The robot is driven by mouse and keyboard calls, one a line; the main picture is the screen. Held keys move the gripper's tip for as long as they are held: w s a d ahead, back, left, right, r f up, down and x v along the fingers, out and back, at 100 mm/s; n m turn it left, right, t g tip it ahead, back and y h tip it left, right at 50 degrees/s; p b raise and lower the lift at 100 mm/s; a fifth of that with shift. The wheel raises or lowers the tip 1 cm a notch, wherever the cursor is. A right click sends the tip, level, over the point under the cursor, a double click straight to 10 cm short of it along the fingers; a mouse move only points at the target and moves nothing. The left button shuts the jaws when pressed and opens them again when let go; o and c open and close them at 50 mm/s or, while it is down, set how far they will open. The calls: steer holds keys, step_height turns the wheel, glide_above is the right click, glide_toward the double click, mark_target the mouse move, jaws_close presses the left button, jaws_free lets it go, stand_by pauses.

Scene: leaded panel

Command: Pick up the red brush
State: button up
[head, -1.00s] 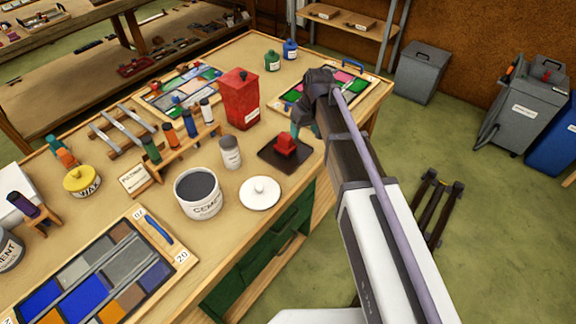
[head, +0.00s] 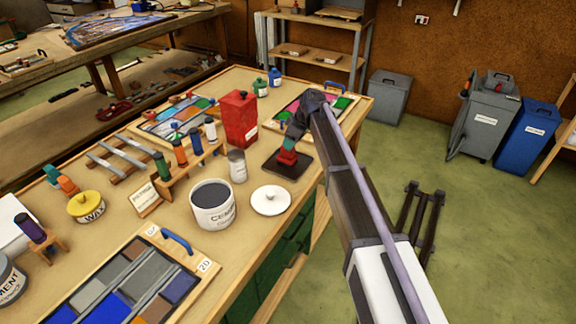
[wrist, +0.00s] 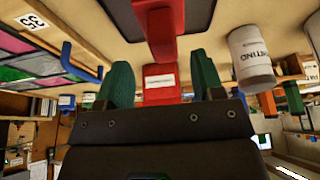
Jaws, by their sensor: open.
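The red brush (head: 286,158) stands upright on a dark square tray (head: 274,166) near the table's right edge. It has a wide red base and a narrower upper part. In the wrist view the red brush (wrist: 160,30) is at the top centre, partly cut off by the frame edge. My gripper (head: 292,143) is just above the brush in the head view, its teal fingers partly hidden by my wrist. In the wrist view my gripper (wrist: 161,72) has its two green fingers apart, with nothing held between them. I cannot tell whether a finger touches the brush.
A tall red container (head: 239,118) stands behind the tray, a grey-white jar (head: 237,166) to its left. A white lid (head: 271,200) and a cement tub (head: 212,206) are in front. A glass panel (head: 312,111) lies behind my gripper. A rack (head: 183,166) of coloured handles is farther left.

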steer(key=shift+a+f, duration=0.15)
steer(key=shift+f, duration=0.25)
steer(key=b+x, duration=0.4)
steer(key=shift+s+f, duration=0.15)
steer(key=shift+f, duration=0.3)
steer(key=shift+a+f+b, duration=0.2)
steer(key=shift+b, duration=0.2)
steer(key=shift+r, duration=0.25)
jaws_close()
step_height(320, 180, up, 10)
steer(key=p, duration=1)
steer(key=shift+r+p, duration=0.2)
steer(key=shift+p, duration=0.2)
steer(key=shift+f, duration=0.2)
steer(key=c, duration=0.6)
jaws_free()
steer(key=c, duration=0.3)
